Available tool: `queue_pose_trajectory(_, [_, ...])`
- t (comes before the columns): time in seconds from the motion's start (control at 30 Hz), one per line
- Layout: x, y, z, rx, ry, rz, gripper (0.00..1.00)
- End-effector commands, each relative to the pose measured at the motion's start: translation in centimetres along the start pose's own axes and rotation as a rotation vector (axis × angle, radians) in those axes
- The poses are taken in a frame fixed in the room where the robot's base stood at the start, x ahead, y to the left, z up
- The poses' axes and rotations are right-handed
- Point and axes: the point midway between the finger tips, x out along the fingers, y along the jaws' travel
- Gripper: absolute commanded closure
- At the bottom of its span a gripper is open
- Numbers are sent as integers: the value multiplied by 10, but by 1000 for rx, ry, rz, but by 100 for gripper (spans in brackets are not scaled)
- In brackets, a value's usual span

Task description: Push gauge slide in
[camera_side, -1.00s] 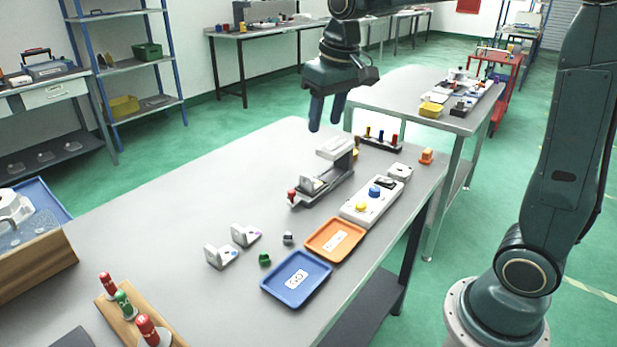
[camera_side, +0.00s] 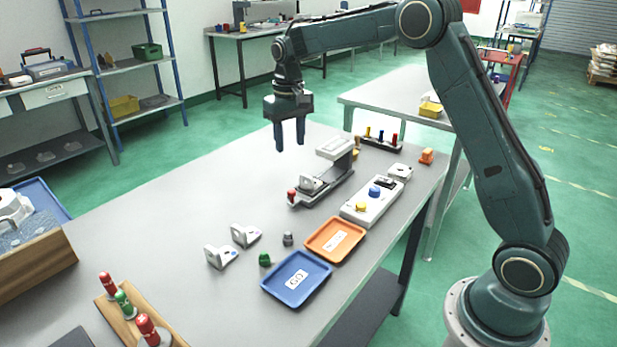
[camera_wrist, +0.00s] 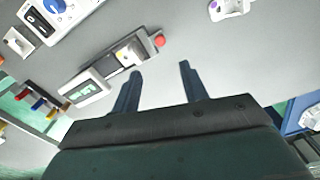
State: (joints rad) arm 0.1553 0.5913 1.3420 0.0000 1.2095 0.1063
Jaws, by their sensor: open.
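The gauge (camera_side: 330,178) is a grey fixture on the table with a raised housing at its far end and a red knob (camera_side: 292,192) at its near left end. A light metal casting (camera_side: 311,184) sits in it beside the knob. The gauge also shows in the wrist view (camera_wrist: 88,88), with the red knob (camera_wrist: 158,41) at its upper right end. Whether the slide is in or out is unclear. My gripper (camera_side: 290,149) is open and empty, pointing down above the table, behind and left of the gauge, touching nothing. Its fingers also show in the wrist view (camera_wrist: 158,72).
A white button box (camera_side: 371,202), an orange tray (camera_side: 335,240) and a blue tray (camera_side: 296,278) lie on the near side. Two castings (camera_side: 246,235) (camera_side: 221,257) stand left of them. A rack of coloured pegs (camera_side: 380,141) is behind. The table's left middle is clear.

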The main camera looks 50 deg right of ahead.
Motion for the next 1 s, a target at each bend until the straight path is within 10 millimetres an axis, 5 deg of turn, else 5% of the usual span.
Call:
queue_pose_trajectory(0.47, [21, 0, 0, 0, -1, 0, 56])
queue_pose_trajectory(1.0, [100, 0, 1, -1, -3, 1, 56])
